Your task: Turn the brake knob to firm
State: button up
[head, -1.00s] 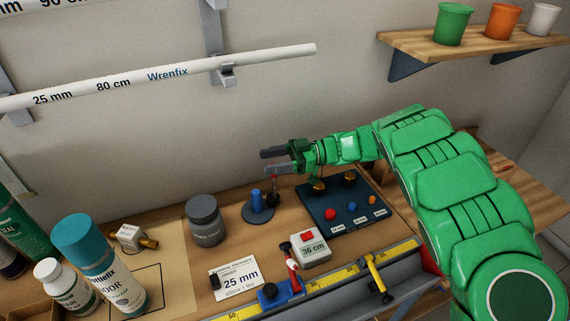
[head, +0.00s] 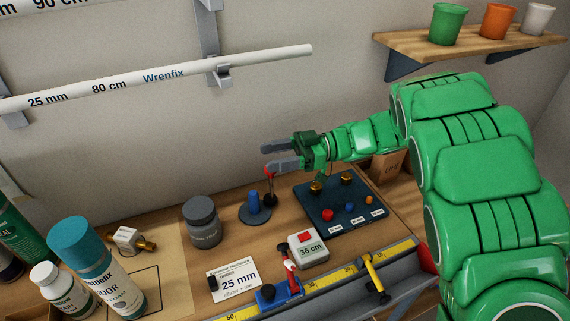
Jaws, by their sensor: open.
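No legible "brake" or "firm" marking shows, so I cannot tell which part is the brake knob. A grey disc with an upright blue peg (head: 253,203) stands on the bench. Beside it is a thin dark stand with a red top (head: 269,184). A dark board (head: 335,215) to the right carries brass pieces (head: 316,187) and red, blue and orange parts.
A grey jar (head: 203,224) stands left of the blue peg. A yellow ruler (head: 330,272) runs along the front. A teal-capped can (head: 92,268) stands left. A pipe (head: 200,70) hangs above.

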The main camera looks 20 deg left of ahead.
jog(key=s+d+r, duration=0.3)
jog(key=s+d, duration=0.1)
jog(key=s, duration=0.1)
jog(key=shift+s+d, duration=0.25)
jog(key=shift+o, duration=0.3)
jog(key=w+a+m+t+h, duration=0.3)
jog(key=w+a+m+t, duration=0.3)
jog(key=w+m+t, duration=0.25)
jog(key=w+a+m+t+h, duration=0.45)
jog(key=w+m+t, duration=0.3)
jog(key=t, duration=0.25)
jog(key=s+d+f+m+g+h, duration=0.2)
jog(key=s+d+f+g+h, duration=0.2)
jog(key=s, duration=0.4)
jog(key=shift+x, duration=3.9)
